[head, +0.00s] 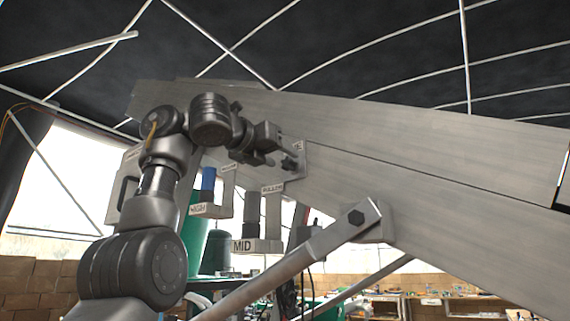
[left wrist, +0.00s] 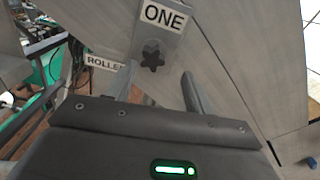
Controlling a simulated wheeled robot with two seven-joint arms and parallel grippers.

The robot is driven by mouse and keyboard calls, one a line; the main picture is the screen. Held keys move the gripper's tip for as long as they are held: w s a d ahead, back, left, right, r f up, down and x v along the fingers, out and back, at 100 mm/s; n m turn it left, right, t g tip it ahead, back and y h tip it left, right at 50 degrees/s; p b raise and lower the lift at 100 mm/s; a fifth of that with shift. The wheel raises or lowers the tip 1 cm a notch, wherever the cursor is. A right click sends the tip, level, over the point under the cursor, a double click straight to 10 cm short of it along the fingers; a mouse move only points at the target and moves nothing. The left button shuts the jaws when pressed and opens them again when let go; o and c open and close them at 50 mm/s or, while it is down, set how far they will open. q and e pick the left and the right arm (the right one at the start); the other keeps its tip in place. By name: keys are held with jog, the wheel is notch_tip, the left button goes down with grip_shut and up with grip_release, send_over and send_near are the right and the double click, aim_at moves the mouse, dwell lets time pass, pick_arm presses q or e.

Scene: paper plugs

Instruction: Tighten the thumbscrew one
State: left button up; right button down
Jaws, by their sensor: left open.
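Thumbscrew one is a dark star-shaped knob (left wrist: 153,55) on a grey metal plate, just below a white ONE label (left wrist: 163,16) in the left wrist view. In the head view the knob (head: 289,163) sits on the plate at the side of the large grey beam. My left gripper (head: 272,153) is close to it, reaching in from the left. In the left wrist view its two fingers (left wrist: 160,80) are spread apart and empty. The knob appears just beyond the fingertips, roughly between their lines. Whether they touch it cannot be told. My right gripper is not in view.
A ROLLER label (left wrist: 104,62) is beside the plate. Below in the head view hang a MID block (head: 257,246) and a HIGH block (head: 211,210). A diagonal strut with a hex bolt (head: 356,216) crosses below right. Cluttered workbenches (head: 440,306) stand far behind.

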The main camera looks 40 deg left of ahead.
pick_arm(q)
jog(key=n+b, duration=0.1)
jog(key=n, duration=0.4)
jog(key=shift+f+b, duration=0.2)
jog(key=shift+b, duration=0.1)
jog(key=n+b, duration=0.1)
jog(key=n, duration=0.6)
jog(key=shift+r, duration=0.2)
jog(key=shift+a, duration=0.2)
jog(key=shift+a, duration=0.4)
jog(key=shift+w, duration=0.15)
